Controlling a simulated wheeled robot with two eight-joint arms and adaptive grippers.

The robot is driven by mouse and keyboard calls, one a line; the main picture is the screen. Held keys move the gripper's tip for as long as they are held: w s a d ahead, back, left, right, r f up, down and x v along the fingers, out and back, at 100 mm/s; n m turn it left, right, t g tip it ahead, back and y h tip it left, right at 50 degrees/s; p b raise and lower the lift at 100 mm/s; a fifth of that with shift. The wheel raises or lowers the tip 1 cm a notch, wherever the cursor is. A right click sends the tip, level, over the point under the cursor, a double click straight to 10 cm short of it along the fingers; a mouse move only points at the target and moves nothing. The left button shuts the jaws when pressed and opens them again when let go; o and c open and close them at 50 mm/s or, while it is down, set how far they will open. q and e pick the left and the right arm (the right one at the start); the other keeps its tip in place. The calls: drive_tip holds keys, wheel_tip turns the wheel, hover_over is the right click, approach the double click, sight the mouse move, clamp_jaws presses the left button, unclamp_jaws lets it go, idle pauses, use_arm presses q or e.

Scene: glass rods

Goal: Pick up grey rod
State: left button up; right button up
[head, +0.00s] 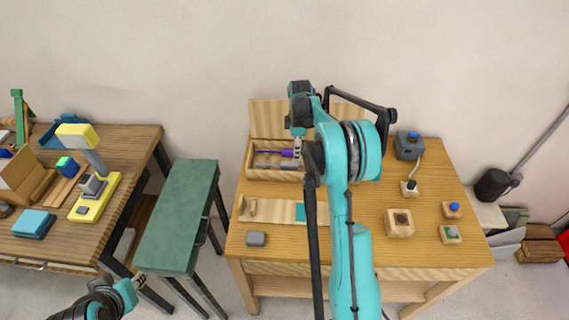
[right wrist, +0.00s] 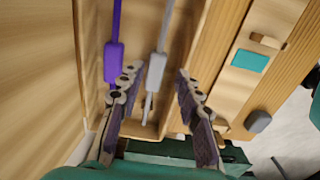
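The grey rod (right wrist: 156,72) lies in an open wooden box (head: 249,161), with its thicker grey block showing in the right wrist view. A purple rod (right wrist: 114,62) lies beside it, to its left in that view; the purple rod also shows in the head view (head: 287,153). My right gripper (right wrist: 157,74) is open over the box, with one finger on each side of the grey rod in the picture. I cannot tell whether the fingers touch it. My left gripper (head: 140,278) is low at the left, far from the box; its opening is too small to judge.
A wooden board with a teal patch (head: 300,212) and a small grey block (head: 256,239) lie in front of the box. A green stool (head: 180,215) and another cluttered table (head: 50,250) are at the left.

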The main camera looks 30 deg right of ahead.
sight(296, 164)
wheel_tip(296, 164, down, 2)
drive_tip(key=shift+f, duration=0.1)
drive_tip(key=f+b, duration=0.2)
drive_tip(key=f, duration=0.3)
drive_tip(key=shift+w, duration=0.2)
clamp_jaws()
